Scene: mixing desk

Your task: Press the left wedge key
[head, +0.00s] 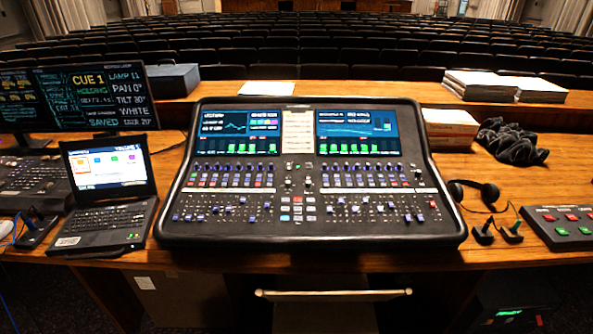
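The mixing desk (310,240) stands in the middle of the wooden table, sloping towards me. It carries two lit screens, rows of knobs and faders, and a central block of small keys (297,209), some blue-lit and one red. A separate key box (550,238) at the right edge has red keys on top and green keys below, and is cut off by the frame. The labels are too small to read, so I cannot tell which key is the left wedge key. Neither of my grippers can be made out in this view.
An open laptop (108,190) and dark monitors (95,98) stand on the left. Headphones (472,194), a dark cloth (511,142) and a paper stack (478,84) lie on the right. Small dark devices (38,230) sit near the front edge. Seat rows fill the back.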

